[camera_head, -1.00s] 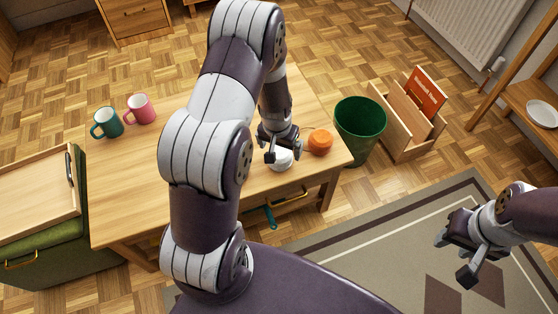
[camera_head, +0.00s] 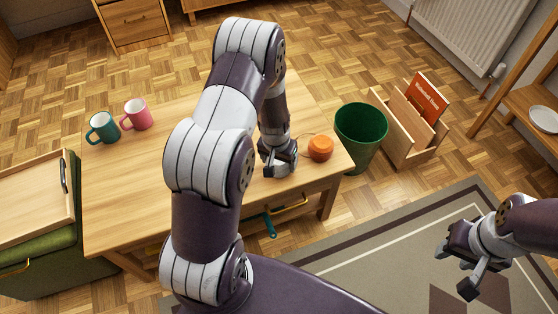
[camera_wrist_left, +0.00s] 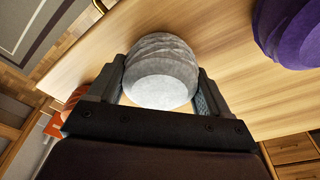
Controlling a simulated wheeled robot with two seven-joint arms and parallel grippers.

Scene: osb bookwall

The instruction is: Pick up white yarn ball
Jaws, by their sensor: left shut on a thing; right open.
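The white yarn ball (camera_wrist_left: 160,72) sits between the two fingers of my left gripper in the left wrist view, with both fingers against its sides. In the head view my left gripper (camera_head: 279,170) is low at the table's front right part and hides the ball almost entirely. It is shut on the ball. I cannot tell whether the ball still touches the table. My right gripper (camera_head: 457,270) is open and empty above the rug at the right.
An orange ball (camera_head: 320,148) lies on the wooden table (camera_head: 130,190) just right of my left gripper. A purple ridged round thing (camera_wrist_left: 290,30) is near in the wrist view. A green bin (camera_head: 361,130) stands beyond the table's right edge. Teal and pink mugs (camera_head: 137,114) stand far left.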

